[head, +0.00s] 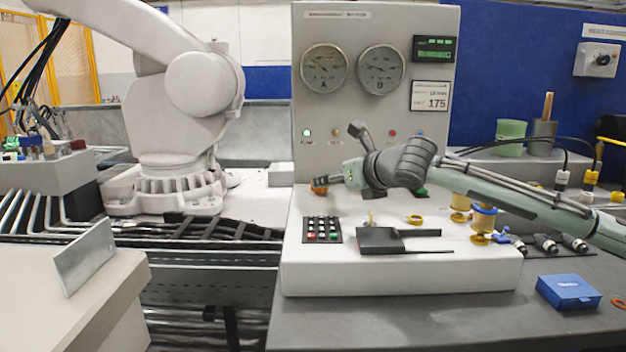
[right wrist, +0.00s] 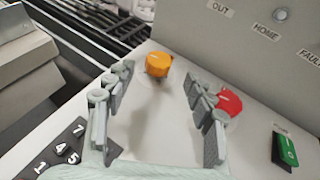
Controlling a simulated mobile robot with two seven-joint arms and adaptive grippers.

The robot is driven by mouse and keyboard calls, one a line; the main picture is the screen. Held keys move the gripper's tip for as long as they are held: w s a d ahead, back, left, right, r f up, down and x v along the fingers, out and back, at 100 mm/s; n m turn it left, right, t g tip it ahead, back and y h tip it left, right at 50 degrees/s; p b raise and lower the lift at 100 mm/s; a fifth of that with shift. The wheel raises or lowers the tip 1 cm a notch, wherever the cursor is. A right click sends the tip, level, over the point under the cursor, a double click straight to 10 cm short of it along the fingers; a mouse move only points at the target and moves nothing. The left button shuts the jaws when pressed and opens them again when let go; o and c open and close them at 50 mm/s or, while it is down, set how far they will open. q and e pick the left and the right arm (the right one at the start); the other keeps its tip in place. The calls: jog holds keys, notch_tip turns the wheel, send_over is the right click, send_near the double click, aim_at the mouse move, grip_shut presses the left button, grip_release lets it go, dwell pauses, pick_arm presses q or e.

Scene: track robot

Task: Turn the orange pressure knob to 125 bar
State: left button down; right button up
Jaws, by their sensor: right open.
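The orange pressure knob (head: 319,186) stands on the console's light top, at the foot of the upright panel. My right gripper (head: 334,180) comes in from the right, just beside the knob. In the right wrist view the knob (right wrist: 158,64) shows ahead, in the gap between the spread fingertips of my right gripper (right wrist: 158,80). The fingers are open and appear apart from the knob. Round gauges A (head: 324,68) and B (head: 381,72) are on the panel, and their readings are too small to tell. My left gripper is not in view.
A red knob (right wrist: 228,102) sits close beside the right finger, and a green switch (right wrist: 287,148) lies farther right. A keypad (head: 322,229) is in front of the orange knob. A panel card (head: 431,95) reads 175. A white robot arm (head: 190,90) stands left.

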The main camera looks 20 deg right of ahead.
jog(key=x, duration=0.6)
jog(key=shift+c, duration=0.4)
jog(key=c, duration=1.1)
jog(key=shift+a, duration=0.1)
jog(key=shift+f, duration=0.1)
